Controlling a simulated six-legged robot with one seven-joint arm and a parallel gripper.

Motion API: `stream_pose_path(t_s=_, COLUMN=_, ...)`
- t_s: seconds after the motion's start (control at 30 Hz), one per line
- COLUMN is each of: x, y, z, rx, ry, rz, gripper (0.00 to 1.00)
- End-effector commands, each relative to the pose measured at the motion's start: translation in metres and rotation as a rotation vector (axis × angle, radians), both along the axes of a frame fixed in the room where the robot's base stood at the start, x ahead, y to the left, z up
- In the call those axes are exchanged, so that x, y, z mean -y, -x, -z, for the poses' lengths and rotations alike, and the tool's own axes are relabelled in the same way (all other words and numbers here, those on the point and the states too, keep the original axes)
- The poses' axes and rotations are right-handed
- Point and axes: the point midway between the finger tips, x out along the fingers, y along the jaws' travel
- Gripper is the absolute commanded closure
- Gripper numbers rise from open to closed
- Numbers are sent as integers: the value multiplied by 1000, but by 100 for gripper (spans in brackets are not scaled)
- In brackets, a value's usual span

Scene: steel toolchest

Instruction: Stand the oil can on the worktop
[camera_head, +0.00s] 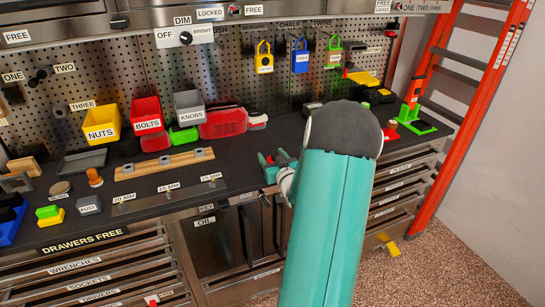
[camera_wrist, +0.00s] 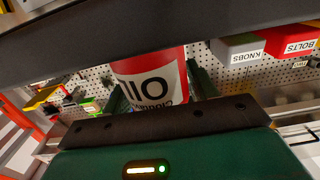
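The oil can (camera_wrist: 150,68) is red with a white label marked OIL. It shows in the wrist view between the two dark green fingers of my gripper (camera_wrist: 158,92), which flank it closely on both sides. The wrist picture is upside down, and the can's label is inverted with it, so the can looks roughly upright. In the head view my gripper (camera_head: 276,164) is at the front part of the dark worktop (camera_head: 240,160), with a bit of red showing by it. My arm hides most of the can there. I cannot tell whether its base touches the worktop.
Yellow nuts (camera_head: 102,122), red bolts (camera_head: 147,115) and grey knobs (camera_head: 188,105) bins stand at the back. A wooden rail (camera_head: 165,163) lies left of my gripper. A green stand (camera_head: 412,118) is at the right.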

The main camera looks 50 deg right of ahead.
Motion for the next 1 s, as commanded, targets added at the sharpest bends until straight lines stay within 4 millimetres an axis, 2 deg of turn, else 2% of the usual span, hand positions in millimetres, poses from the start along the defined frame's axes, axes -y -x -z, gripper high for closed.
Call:
stream_pose_path(t_s=0.37, x=0, y=0, z=-3, rx=-1, ry=1, rz=0, gripper=31)
stream_pose_path(t_s=0.47, x=-3, y=6, z=-4, rx=-1, ry=0, rz=1, gripper=31)
stream_pose_path(t_s=0.9, x=-48, y=82, z=-4, rx=-1, ry=0, rz=2, gripper=31)
stream_pose_path(t_s=1.0, x=-55, y=94, z=-3, rx=-1, ry=0, rz=1, gripper=31)
